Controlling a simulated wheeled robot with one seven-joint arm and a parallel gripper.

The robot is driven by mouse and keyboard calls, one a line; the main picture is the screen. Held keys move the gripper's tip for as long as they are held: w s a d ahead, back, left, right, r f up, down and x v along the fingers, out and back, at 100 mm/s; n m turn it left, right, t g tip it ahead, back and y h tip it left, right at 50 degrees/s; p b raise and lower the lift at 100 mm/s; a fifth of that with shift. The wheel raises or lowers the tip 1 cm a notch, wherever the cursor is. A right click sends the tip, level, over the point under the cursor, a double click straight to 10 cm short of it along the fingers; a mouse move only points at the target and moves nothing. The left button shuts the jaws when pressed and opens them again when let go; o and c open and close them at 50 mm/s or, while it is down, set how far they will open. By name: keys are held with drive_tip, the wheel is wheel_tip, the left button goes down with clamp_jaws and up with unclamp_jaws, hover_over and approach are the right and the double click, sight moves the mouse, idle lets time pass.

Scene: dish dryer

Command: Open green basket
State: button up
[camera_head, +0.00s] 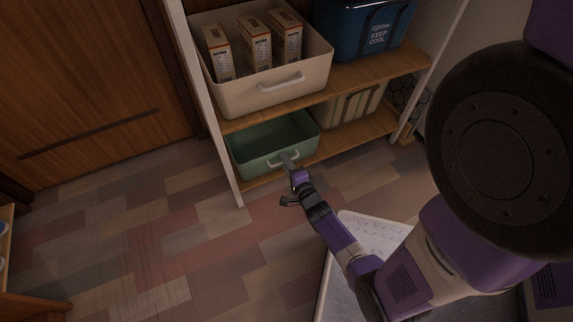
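The green basket (258,150) stands on the lower shelf at the left, open at the top and seemingly empty. Its pale handle (275,163) is on the front face. My gripper (288,161) is at this handle, with its fingers over the right part of it. The fingertips are small and dark here, so I cannot tell whether they are closed on the handle or only beside it.
A white basket (275,97) with several boxes stands on the shelf above. A blue cooler (365,30) is to its right. A striped beige basket (350,105) is right of the green basket. The shelf's white upright (215,120) is close on the left. The floor in front is clear.

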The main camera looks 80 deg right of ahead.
clamp_jaws()
idle(1.4)
